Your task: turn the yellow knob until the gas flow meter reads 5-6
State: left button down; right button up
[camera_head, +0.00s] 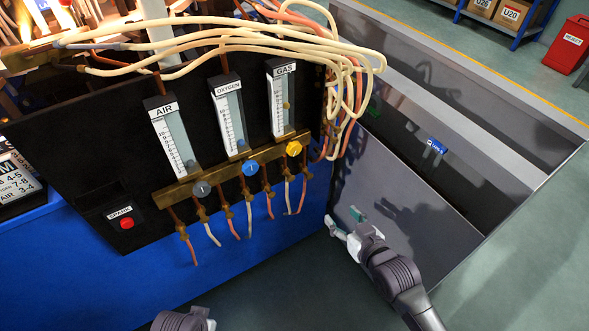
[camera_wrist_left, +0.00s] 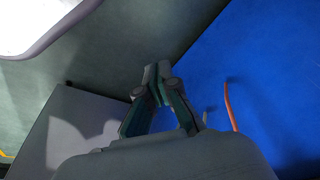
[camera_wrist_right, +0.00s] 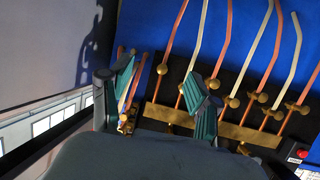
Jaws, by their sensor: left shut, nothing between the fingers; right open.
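The yellow knob (camera_head: 293,148) sits at the right end of the brass bar, below the gas flow meter (camera_head: 281,100). A small yellowish float shows in the meter's tube around mid-height; its exact reading is too small to tell. My right gripper (camera_head: 345,219) is open and empty, low and to the right of the knob, apart from it. In the right wrist view its fingers (camera_wrist_right: 157,72) are spread before the brass bar and hoses; I cannot clearly make out the yellow knob there. My left gripper (camera_wrist_left: 158,78) is shut and empty; only its arm's end shows in the head view.
The air meter (camera_head: 172,136) and oxygen meter (camera_head: 229,113) stand left of the gas meter, with a grey knob (camera_head: 202,188) and blue knob (camera_head: 250,167) below. Pale hoses (camera_head: 230,40) loop above the panel. A red spark button (camera_head: 127,223) is lower left.

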aim_at(296, 152)
jog(key=s+a+r+n+t+y+b, duration=0.1)
jog(key=a+r+y+b, duration=0.15)
jog(key=r, duration=0.45)
jog(key=s+a+r+n+t+y+b, duration=0.1)
jog(key=a+r+t+y, duration=0.15)
jog(key=r, duration=0.55)
jog(key=shift+g+h, duration=0.35)
jog(key=shift+h, duration=0.15)
jog(key=b+x, duration=0.2)
jog(key=x, duration=1.1)
jog(key=shift+w+a, duration=0.1)
jog(key=shift+a, duration=0.1)
pick_arm(q)
jog(key=v, duration=0.7)
jog(key=shift+r+t, duration=0.2)
jog(key=shift+t, duration=0.2)
jog(key=shift+w+a, duration=0.1)
jog(key=shift+a, duration=0.05)
